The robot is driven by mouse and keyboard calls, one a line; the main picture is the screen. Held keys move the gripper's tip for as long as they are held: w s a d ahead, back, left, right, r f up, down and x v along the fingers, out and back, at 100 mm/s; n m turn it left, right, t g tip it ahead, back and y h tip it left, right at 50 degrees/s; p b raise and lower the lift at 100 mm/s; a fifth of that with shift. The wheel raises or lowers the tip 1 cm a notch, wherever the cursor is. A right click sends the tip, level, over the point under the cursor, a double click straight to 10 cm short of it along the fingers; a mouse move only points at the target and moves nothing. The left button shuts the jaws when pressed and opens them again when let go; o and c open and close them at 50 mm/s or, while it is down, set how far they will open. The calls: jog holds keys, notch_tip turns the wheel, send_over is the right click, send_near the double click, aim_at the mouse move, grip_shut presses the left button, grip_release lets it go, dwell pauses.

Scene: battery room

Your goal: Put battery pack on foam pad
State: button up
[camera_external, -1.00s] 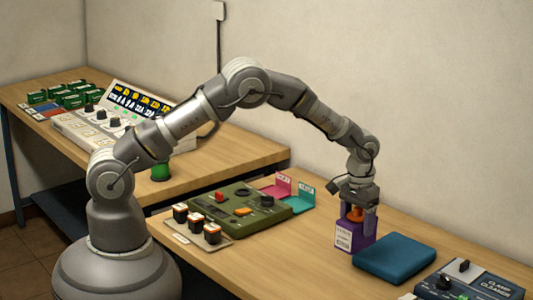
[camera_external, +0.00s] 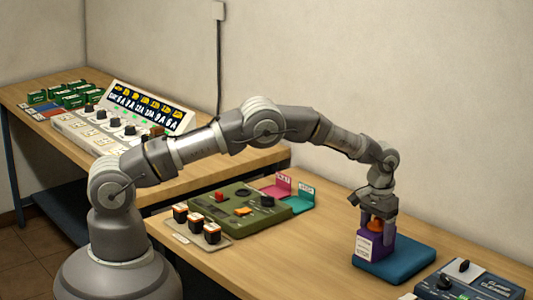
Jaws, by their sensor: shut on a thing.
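The battery pack (camera_external: 364,246) is a purple box with a white label on its front and an orange part (camera_external: 376,226) on top. My gripper (camera_external: 377,224) points down and is shut on the pack at its orange top. The foam pad (camera_external: 413,256) is a flat blue slab on the front table. The pack is upright over the left part of the pad and hides some of it. I cannot tell whether its underside touches the pad or is slightly above it.
A green device (camera_external: 262,219) with knobs stands left of the pad, beside a tray of small black-and-orange blocks (camera_external: 196,221). Pink (camera_external: 277,185) and teal (camera_external: 301,197) holders stand behind it. A dark control box (camera_external: 468,280) is close at the pad's right.

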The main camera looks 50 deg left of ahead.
jog(key=o, duration=1.7)
notch_tip(320, 180, up, 12)
jog(key=p, duration=0.3)
jog(key=shift+r, duration=0.15)
